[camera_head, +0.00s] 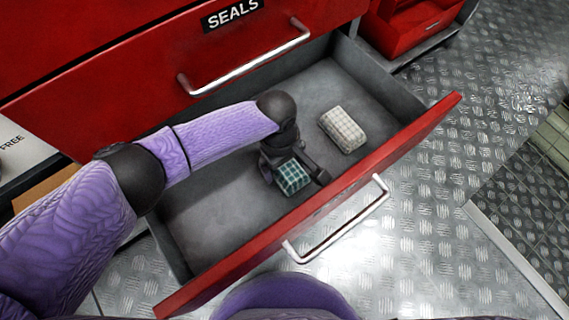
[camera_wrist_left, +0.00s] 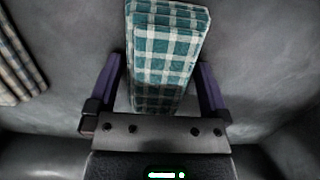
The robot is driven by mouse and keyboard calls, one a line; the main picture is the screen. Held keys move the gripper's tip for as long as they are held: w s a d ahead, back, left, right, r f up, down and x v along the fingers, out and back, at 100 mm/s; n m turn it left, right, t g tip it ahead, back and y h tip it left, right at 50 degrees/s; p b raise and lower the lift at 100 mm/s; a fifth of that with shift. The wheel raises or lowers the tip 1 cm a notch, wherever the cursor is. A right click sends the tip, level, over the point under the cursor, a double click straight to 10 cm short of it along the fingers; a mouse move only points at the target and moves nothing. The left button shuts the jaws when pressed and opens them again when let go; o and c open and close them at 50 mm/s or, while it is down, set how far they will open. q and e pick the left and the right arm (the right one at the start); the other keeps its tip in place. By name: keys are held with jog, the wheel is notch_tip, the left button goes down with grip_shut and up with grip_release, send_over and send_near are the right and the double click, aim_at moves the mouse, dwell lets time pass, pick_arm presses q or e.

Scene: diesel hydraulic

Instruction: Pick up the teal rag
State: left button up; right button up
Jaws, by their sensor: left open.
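The teal checked rag (camera_head: 292,177) is a small folded block in the open grey drawer. In the left wrist view the rag (camera_wrist_left: 166,50) lies between the two fingers, with a gap showing on each side. My left gripper (camera_head: 297,178) reaches down into the drawer, its fingers open on either side of the rag. It also shows in the left wrist view (camera_wrist_left: 160,85). The rag's near lower end is partly hidden behind the gripper body in the wrist view. My right gripper is not in view.
A cream checked cloth block (camera_head: 342,129) lies in the drawer to the right; a checked piece (camera_wrist_left: 16,60) shows in the wrist view at left. The red drawer front (camera_head: 330,195) with its silver handle (camera_head: 345,228) stands close to the gripper. A closed drawer labelled SEALS (camera_head: 160,75) is above.

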pick_arm(q)
jog(key=shift+f, duration=0.1)
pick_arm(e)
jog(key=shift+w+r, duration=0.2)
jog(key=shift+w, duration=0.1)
pick_arm(q)
jog(key=shift+c, duration=0.3)
jog(key=c, duration=0.9)
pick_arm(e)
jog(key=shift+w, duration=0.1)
pick_arm(q)
notch_tip(320, 180, up, 5)
jog(key=p, duration=0.4)
jog(key=shift+f, duration=0.1)
notch_tip(320, 180, up, 3)
jog(key=shift+f+p, duration=0.1)
jog(key=shift+p, duration=0.95)
notch_tip(320, 180, up, 3)
jog(key=shift+f+p, duration=0.2)
jog(key=shift+p, duration=0.8)
jog(key=shift+f, duration=0.1)
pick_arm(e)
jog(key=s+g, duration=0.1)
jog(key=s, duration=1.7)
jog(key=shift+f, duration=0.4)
